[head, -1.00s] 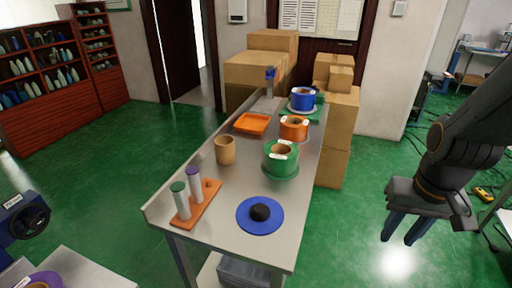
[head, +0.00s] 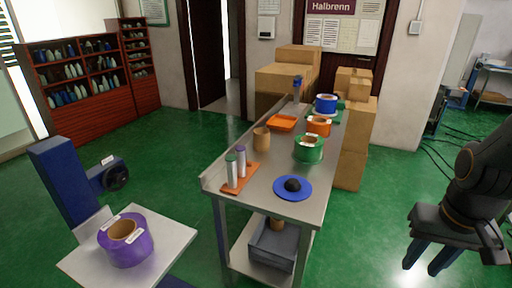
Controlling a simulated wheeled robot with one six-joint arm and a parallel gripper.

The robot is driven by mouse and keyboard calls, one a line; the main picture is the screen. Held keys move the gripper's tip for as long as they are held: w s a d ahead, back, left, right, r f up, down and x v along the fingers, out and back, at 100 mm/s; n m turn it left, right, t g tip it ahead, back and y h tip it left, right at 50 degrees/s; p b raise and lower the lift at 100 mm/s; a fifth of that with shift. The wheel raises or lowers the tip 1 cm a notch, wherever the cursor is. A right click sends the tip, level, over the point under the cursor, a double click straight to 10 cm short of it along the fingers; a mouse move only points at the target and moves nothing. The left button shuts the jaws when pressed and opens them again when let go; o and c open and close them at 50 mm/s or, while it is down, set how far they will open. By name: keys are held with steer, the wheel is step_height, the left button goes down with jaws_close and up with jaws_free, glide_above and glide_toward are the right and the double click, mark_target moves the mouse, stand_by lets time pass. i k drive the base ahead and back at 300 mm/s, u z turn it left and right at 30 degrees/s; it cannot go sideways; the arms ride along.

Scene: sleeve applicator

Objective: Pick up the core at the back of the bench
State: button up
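A tan cardboard core (head: 262,139) stands upright on the steel bench (head: 270,178), near its left edge about mid-length. A second tan core (head: 277,224) shows partly in a grey bin under the bench. Along the right side stand a green roll (head: 309,148), an orange roll (head: 319,125) and, farthest back, a blue roll (head: 326,103), each around a tan centre. I see no loose core clearly at the far end. My gripper (head: 421,270) hangs at the lower right, its blue fingers apart and empty, over the floor well away from the bench.
An orange tray (head: 282,123), an orange peg board (head: 240,181) with capped cylinders and a blue disc (head: 279,189) are on the bench. A purple roll (head: 125,243) sits on a pale table at lower left. Cardboard boxes (head: 355,138) stand behind; green floor is clear at right.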

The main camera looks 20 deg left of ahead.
mark_target(261, 140)
steer(key=u, duration=1)
steer(key=i, duration=1)
steer(key=k, duration=1)
steer(key=z, duration=1.4)
steer(key=i, duration=0.9)
steer(key=u, duration=1.45)
steer(key=i, duration=0.5)
steer(key=z, duration=0.05)
